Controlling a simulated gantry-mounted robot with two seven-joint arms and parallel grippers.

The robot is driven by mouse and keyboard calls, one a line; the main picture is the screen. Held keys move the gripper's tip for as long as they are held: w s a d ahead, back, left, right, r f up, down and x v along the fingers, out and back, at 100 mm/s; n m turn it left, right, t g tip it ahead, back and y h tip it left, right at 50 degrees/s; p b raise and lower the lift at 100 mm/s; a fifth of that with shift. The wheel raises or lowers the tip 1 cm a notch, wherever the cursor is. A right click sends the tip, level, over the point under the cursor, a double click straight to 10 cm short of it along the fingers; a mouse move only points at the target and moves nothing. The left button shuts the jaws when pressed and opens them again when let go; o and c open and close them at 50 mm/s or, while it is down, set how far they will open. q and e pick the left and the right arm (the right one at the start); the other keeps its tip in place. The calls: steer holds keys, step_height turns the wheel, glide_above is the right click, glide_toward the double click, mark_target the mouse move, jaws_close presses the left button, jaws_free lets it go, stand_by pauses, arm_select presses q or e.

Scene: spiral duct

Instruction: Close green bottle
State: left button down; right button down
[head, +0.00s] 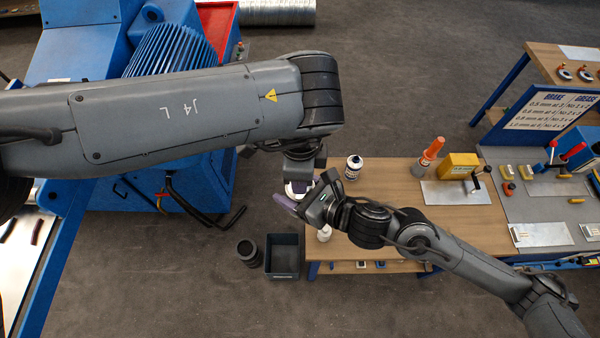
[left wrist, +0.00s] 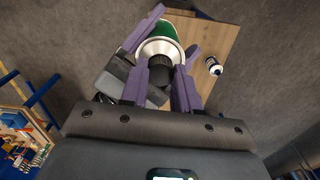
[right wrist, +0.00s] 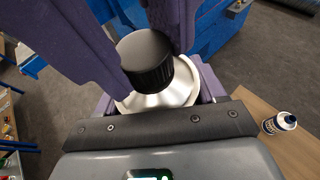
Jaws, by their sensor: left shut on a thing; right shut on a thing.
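The green bottle shows in the left wrist view as a green body (left wrist: 165,27) with a white shoulder (left wrist: 152,48). In the right wrist view I see its white shoulder (right wrist: 165,97) below a black ribbed cap (right wrist: 147,62). My right gripper (head: 290,201) is shut on the bottle, with purple fingers around its body. My left gripper (head: 300,182) points down from above and is shut on the cap (left wrist: 155,74). The cap lies over the bottle's mouth; I cannot tell whether it is seated. In the head view the arms hide most of the bottle.
The wooden table (head: 400,185) lies to the right. A dark bin (head: 283,256) and a black cylinder (head: 248,252) stand on the floor. A blue machine (head: 215,185) is at left.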

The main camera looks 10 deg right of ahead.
arm_select(q)
steer(key=m, duration=0.5)
steer(key=shift+m, duration=0.3)
steer(key=m, duration=0.7)
steer(key=c, duration=0.8)
jaws_free()
steer(key=shift+r, duration=2.25)
